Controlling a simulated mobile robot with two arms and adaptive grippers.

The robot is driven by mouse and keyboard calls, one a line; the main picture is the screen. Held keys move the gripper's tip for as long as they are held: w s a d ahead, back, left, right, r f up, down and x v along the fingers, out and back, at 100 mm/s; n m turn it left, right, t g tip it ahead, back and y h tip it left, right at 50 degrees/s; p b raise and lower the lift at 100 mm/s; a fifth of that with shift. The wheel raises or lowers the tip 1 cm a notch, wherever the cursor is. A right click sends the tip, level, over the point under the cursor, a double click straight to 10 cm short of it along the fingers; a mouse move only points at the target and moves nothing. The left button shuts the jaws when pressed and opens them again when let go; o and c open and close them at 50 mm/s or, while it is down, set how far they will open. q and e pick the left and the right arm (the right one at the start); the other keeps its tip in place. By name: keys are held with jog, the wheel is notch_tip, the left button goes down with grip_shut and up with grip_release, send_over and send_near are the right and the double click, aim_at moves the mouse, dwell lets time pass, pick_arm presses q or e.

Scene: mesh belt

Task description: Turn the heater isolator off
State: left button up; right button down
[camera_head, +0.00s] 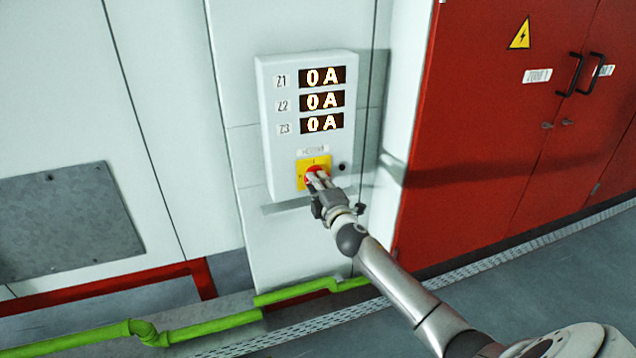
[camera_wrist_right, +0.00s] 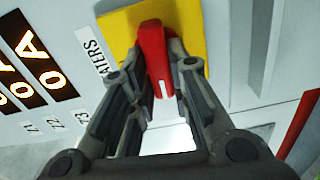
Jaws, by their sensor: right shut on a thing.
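The heater isolator is a red rotary handle (camera_head: 314,172) on a yellow plate (camera_head: 327,162) low on a white wall panel. In the right wrist view the red handle (camera_wrist_right: 155,60) stands out from the yellow plate (camera_wrist_right: 190,30), with a small white mark at its near end. A label reading "HEATERS" (camera_wrist_right: 90,47) is beside the plate. My right gripper (camera_head: 318,182) is at the handle, its two fingers on either side of it and shut on it. The three displays Z1, Z2 and Z3 (camera_head: 322,76) all read 0 A. My left gripper is not in view.
A small dark round fitting (camera_head: 342,167) is on the panel right of the plate. Red cabinets (camera_head: 480,130) with black handles stand to the right. The grey floor (camera_head: 560,262) at right is clear.

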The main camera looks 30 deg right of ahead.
jog(key=shift+n, duration=0.5)
jog(key=c, duration=1.4)
grip_release()
jog(key=shift+o, duration=0.2)
jog(key=v, duration=1.2)
